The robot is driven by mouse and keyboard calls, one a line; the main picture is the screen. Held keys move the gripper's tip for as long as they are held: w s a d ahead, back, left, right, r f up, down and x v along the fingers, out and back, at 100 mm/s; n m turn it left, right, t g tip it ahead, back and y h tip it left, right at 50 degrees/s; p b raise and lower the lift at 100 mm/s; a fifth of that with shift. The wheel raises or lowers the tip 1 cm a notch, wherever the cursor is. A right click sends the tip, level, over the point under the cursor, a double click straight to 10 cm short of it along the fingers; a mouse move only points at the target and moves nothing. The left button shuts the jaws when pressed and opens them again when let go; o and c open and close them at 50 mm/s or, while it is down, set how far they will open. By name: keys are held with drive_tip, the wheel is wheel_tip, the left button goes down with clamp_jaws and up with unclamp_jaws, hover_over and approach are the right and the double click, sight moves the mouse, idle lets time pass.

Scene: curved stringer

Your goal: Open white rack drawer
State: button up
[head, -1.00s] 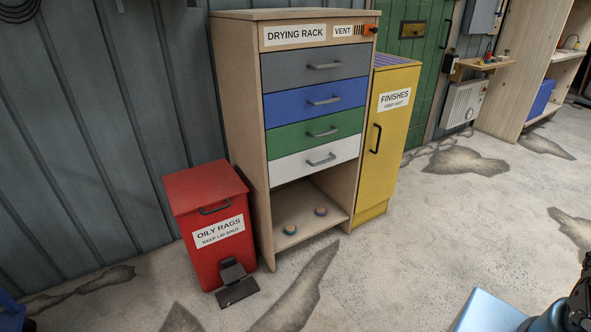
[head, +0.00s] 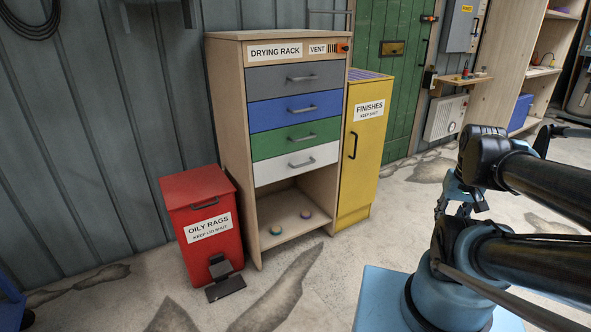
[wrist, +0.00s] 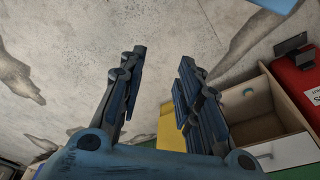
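The white drawer (head: 282,170) is the lowest of several stacked drawers in the wooden drying rack (head: 226,150) in the head view. It looks shut, its front level with the green drawer (head: 275,143) above, and has a dark bar handle (head: 302,163). In the wrist view, part of the white drawer front (wrist: 285,155) shows at the lower right. My gripper (wrist: 160,60) is open and empty, with its two fingers apart over bare floor. It is clear of the rack, to the right of it in the head view.
A red oily rags bin (head: 200,225) with a pedal stands left of the rack. A yellow finishes cabinet (head: 362,170) stands close on its right. Two small round items lie in the open bay (head: 285,210) below the white drawer. The concrete floor in front is clear.

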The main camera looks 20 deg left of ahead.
drive_tip(key=shift+a, duration=0.1)
drive_tip(key=w+a+r+g+y, duration=0.1)
drive_tip(key=w+a+r+y, duration=0.25)
drive_tip(key=w+a, duration=0.8)
drive_tip(key=w+a+r+y, duration=0.4)
drive_tip(key=w+a, duration=0.5)
drive_tip(key=w, duration=0.6)
drive_tip(key=w+a+f+g+y, duration=0.1)
drive_tip(key=w+a+f+y, duration=0.1)
drive_tip(key=w+a+f, duration=0.3)
drive_tip(key=w+a+f+y, duration=0.3)
drive_tip(key=w, duration=0.4)
drive_tip(key=w+a+f+g+y, duration=0.1)
drive_tip(key=w+a+f+y, duration=0.15)
drive_tip(key=f, duration=0.35)
drive_tip(key=w+a+f+g+y, duration=0.1)
drive_tip(key=w+a+f, duration=0.1)
drive_tip(key=a+f, duration=0.25)
drive_tip(key=s+a+f, duration=0.2)
drive_tip(key=a, duration=1.4)
drive_tip(key=shift+f+m, duration=0.4)
clamp_jaws()
